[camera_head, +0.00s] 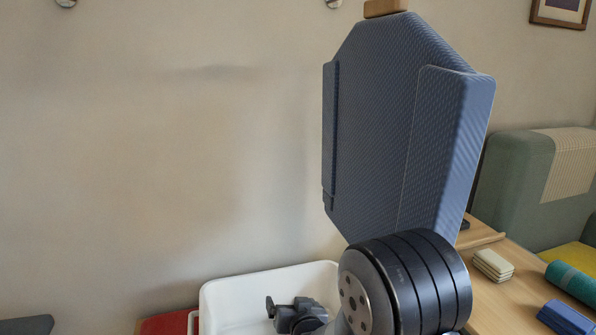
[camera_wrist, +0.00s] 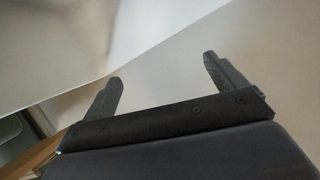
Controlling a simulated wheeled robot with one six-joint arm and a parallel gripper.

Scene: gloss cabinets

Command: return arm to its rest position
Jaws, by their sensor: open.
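My gripper (camera_wrist: 162,68) shows in the wrist view with its two dark fingers spread wide apart. Nothing is between them, and a plain pale surface lies beyond. In the head view my arm rises right of the middle, and I cannot make out the gripper's fingers there.
A white tub (camera_head: 225,300) stands at the bottom middle, with a dark grey shape in or in front of it. To the right, a wooden table (camera_head: 500,305) bears a pale stack (camera_head: 493,265), a teal roll (camera_head: 572,282) and a blue item (camera_head: 565,318). A green armchair (camera_head: 515,185) stands behind.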

